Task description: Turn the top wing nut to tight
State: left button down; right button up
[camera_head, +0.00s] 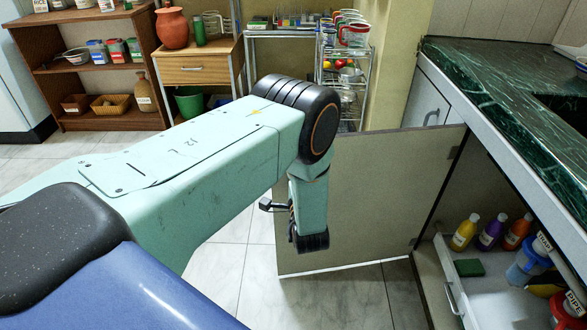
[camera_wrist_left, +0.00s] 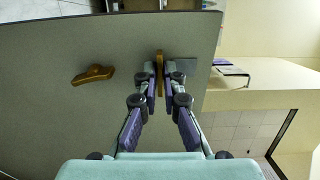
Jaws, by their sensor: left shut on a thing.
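Two brass wing nuts sit on a flat grey-brown panel (camera_wrist_left: 60,115) in the left wrist view. One wing nut (camera_wrist_left: 93,74) is on the left, lying nearly level in the picture, with nothing touching it. The other wing nut (camera_wrist_left: 159,73) stands lengthwise between the fingertips of my left gripper (camera_wrist_left: 159,82), which is shut on it. I cannot tell which one is higher on the panel. In the head view my left arm reaches the open cabinet door (camera_head: 385,190); the fingertips and both wing nuts cannot be made out there. My right gripper is not in view.
The open cabinet on the right holds bottles (camera_head: 465,232) and a green sponge (camera_head: 469,267). A green marble counter (camera_head: 490,95) lies above it. Shelves (camera_head: 90,68) and a small drawer table (camera_head: 197,68) stand behind. Tiled floor is clear left of the door.

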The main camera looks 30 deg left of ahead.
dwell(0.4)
pick_arm(q)
jog(key=c, duration=1.5)
grip_release()
jog(key=shift+s+d, duration=0.1)
jog(key=v, duration=1.1)
jog(key=shift+s+d, duration=0.25)
jog(key=shift+s, duration=0.05)
